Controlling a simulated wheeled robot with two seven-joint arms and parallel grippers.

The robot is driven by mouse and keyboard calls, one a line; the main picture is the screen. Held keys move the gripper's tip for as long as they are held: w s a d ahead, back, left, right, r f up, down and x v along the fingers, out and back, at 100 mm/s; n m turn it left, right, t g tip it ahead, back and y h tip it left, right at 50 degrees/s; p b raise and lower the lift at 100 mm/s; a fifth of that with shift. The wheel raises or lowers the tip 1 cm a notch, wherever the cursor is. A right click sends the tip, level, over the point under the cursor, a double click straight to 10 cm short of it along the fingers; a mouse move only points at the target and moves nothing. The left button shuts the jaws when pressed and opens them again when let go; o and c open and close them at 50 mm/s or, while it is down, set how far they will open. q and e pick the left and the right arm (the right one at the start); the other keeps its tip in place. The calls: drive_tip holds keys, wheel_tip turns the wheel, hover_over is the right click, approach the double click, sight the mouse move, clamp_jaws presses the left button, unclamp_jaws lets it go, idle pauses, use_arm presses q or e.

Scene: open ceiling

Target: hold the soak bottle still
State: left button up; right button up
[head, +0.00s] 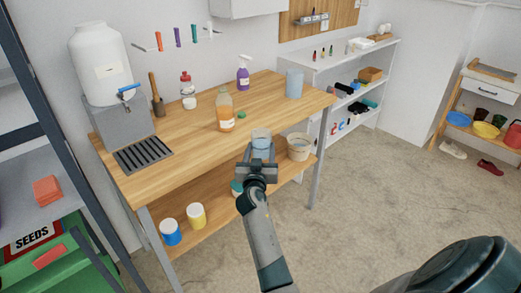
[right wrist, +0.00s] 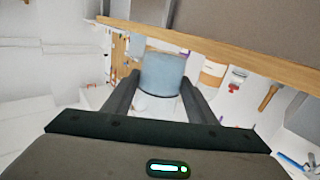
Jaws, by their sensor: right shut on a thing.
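A clear bottle of orange liquid (head: 226,113) stands upright and uncapped on the wooden bench; I take it to be the soak bottle. It also shows in the right wrist view (right wrist: 212,75). A green cap (head: 241,114) lies beside it. My right gripper (head: 260,153) is at the bench's front edge, apart from that bottle. It is shut on a light blue cup (head: 261,135), which fills the space between the fingers in the right wrist view (right wrist: 162,75). The cup's contents are unclear. My left gripper is out of view.
A beige bucket (head: 299,149) is right of my right gripper. A blue cylinder (head: 294,84), a purple spray bottle (head: 243,74) and a red-capped bottle (head: 187,92) stand farther back on the bench. A white water tank (head: 100,65) is at left. The bench's front middle is clear.

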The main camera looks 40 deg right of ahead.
drive_tip(key=shift+s+a, duration=0.3)
drive_tip(key=shift+s, duration=0.1)
drive_tip(key=s+a+r+n+t+y, duration=0.2)
drive_tip(key=s+a+n+y, duration=0.2)
drive_tip(key=s+a, duration=0.8)
drive_tip(key=s+a+r+n+t+y, duration=0.2)
drive_tip(key=s+a+y, duration=0.5)
drive_tip(key=s+a, duration=0.6)
drive_tip(key=shift+r+n+y, duration=0.4)
drive_tip(key=shift+r+n, duration=0.05)
drive_tip(key=shift+n, duration=0.65)
drive_tip(key=shift+a, duration=0.1)
